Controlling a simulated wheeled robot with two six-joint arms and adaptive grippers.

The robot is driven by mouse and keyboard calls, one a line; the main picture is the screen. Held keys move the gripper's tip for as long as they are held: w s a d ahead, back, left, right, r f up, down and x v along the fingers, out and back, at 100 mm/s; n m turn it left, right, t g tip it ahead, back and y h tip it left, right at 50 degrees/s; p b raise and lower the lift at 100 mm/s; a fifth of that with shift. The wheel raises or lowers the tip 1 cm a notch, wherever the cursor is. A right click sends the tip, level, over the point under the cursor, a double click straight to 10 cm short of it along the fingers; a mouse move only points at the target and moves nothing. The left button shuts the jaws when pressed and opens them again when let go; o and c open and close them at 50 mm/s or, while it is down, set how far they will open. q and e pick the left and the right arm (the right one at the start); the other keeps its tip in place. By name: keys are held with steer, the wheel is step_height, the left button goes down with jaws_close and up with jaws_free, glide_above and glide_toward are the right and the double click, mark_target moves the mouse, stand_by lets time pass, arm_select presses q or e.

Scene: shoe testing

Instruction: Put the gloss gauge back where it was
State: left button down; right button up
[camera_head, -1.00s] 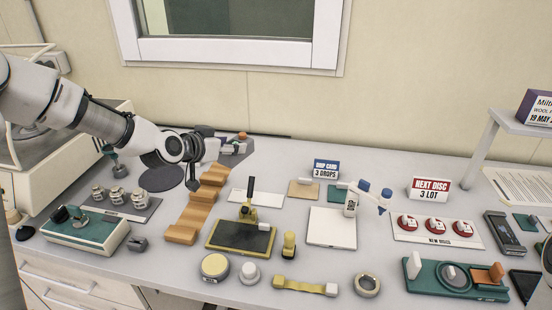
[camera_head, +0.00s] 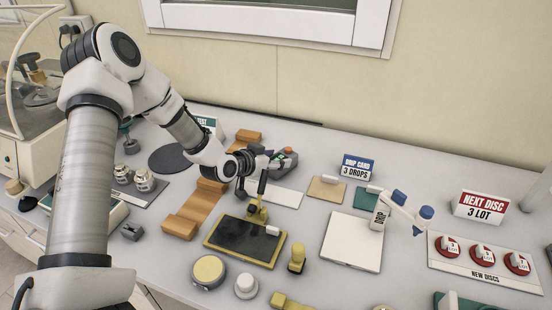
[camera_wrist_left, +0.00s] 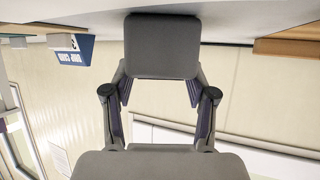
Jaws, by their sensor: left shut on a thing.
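My left gripper (camera_head: 258,164) is past the wooden steps, towards the back of the bench. It is shut on a dark grey block, which I take to be the gloss gauge (camera_wrist_left: 162,45). In the left wrist view the block sits between the two fingers. In the head view the gripper largely hides it. A grey piece with orange and green parts (camera_head: 287,162) lies right beside the gripper tip. I cannot tell whether the held block touches it. My right gripper is not in view.
Wooden steps (camera_head: 193,214) run beneath the left wrist. A round dark mat (camera_head: 174,159) lies left.

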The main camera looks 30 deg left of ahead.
arm_select(q)
steer(key=shift+s+r, duration=0.15)
steer(key=shift+f, duration=0.2)
steer(key=c, duration=0.6)
jaws_free()
steer(key=shift+c, duration=0.2)
steer(key=shift+r, duration=0.25)
steer(key=p+v, duration=0.2)
steer(key=v, duration=0.5)
steer(key=shift+s+a+r, duration=0.1)
steer(key=shift+s, duration=0.15)
